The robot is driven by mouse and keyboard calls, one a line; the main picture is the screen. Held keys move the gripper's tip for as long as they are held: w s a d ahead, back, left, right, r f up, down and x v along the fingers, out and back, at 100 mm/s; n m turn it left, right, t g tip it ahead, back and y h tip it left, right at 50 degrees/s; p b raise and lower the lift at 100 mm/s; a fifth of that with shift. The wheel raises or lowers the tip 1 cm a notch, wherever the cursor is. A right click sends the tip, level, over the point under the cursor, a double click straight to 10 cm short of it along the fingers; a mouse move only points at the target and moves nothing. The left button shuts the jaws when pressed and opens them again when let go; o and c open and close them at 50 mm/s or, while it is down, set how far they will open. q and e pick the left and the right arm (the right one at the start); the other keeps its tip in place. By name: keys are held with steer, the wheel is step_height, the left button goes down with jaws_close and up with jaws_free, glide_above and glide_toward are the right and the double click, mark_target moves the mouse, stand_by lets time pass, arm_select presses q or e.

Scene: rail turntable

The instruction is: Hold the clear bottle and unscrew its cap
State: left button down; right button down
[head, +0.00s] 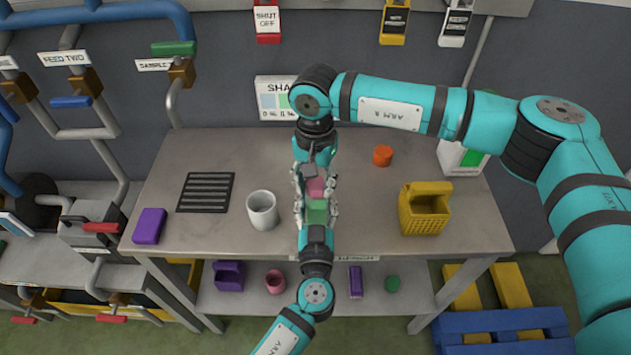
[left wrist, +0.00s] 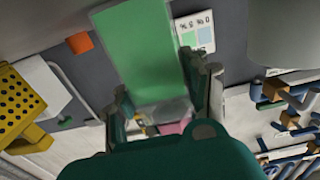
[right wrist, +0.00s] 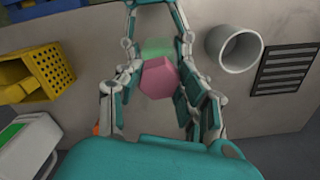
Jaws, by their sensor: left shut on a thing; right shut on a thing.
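The clear bottle, tinted green and see-through, shows between my two grippers above the middle of the bench in the head view (head: 316,212). It also shows in the left wrist view (left wrist: 150,55) and in the right wrist view (right wrist: 157,47). Its pink cap (right wrist: 158,78) is at the end towards my right gripper; the head view shows it too (head: 316,187). My left gripper (head: 316,208), coming from the near side, is shut on the bottle. My right gripper (head: 314,183), from the far side, is shut on the cap. Whether cap and bottle touch is unclear.
On the bench (head: 360,235) stand a grey-white cup (head: 262,210), a black slotted grate (head: 206,192), a purple block (head: 149,226), an orange cylinder (head: 383,156) and a yellow basket (head: 425,210). The bench is bare between the grippers and the basket.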

steer(key=shift+r, duration=1.55)
steer(key=shift+r, duration=2.35)
arm_select(q)
steer(key=c, duration=0.6)
jaws_free()
steer(key=shift+o, duration=0.2)
steer(key=shift+s, duration=0.1)
steer(key=s, duration=1.1)
steer(key=shift+s, duration=0.4)
